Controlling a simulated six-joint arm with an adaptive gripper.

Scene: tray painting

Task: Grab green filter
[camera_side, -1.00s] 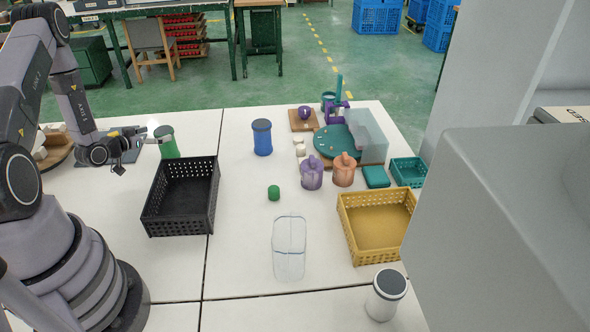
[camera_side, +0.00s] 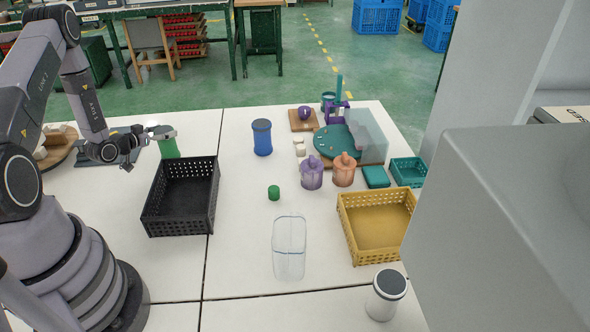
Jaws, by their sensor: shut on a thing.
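The green filter, a green cylinder with a dark grey top (camera_side: 168,147), stands upright at the left of the table, behind the black crate (camera_side: 180,228). My gripper (camera_side: 160,135) reaches it from the left at the height of its top and is shut on it. The fingers are small in this view, and their exact contact with the cylinder is hard to make out. Whether its base touches the table is hidden behind the crate's rim.
A blue canister (camera_side: 262,138) stands right of the black crate. A small green piece (camera_side: 274,193), a clear container (camera_side: 289,248), purple (camera_side: 312,173) and orange (camera_side: 344,170) pots, a yellow crate (camera_side: 350,235) and a white canister (camera_side: 386,294) stand further right.

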